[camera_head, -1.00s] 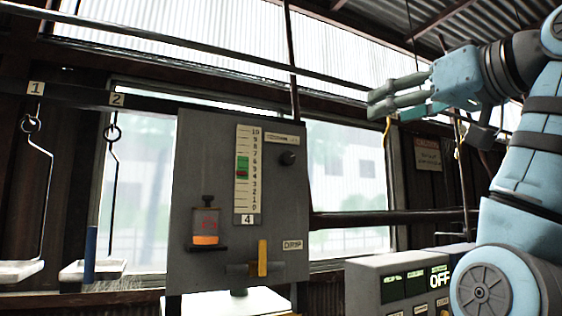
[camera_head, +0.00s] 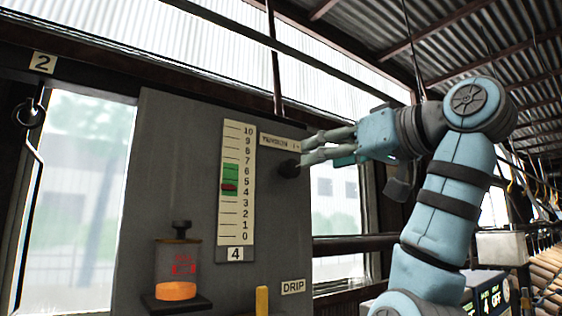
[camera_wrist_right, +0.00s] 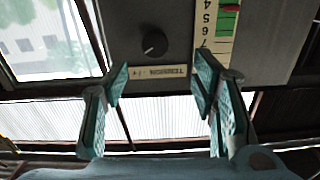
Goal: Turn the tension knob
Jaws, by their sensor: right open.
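The tension knob (camera_head: 289,168) is a round black knob on the grey panel, under the TENSION label (camera_head: 280,142). In the right wrist view the knob (camera_wrist_right: 154,43) has a light pointer line. My right gripper (camera_head: 306,150) is open and empty, its fingers pointing at the knob. In the right wrist view its teal finger pads (camera_wrist_right: 161,76) are apart, with the knob ahead between their lines; whether they touch it cannot be told. The scale (camera_head: 238,210) runs 0 to 10, with a red marker (camera_head: 229,187) in the lower part of its green band. My left gripper is not in view.
The grey panel (camera_head: 185,120) also carries a container with orange content (camera_head: 177,272) on a small shelf, a yellow handle (camera_head: 262,300) and a DRIP label (camera_head: 293,287). A horizontal dark rail (camera_head: 345,243) runs right of the panel. A control box (camera_head: 488,295) stands lower right.

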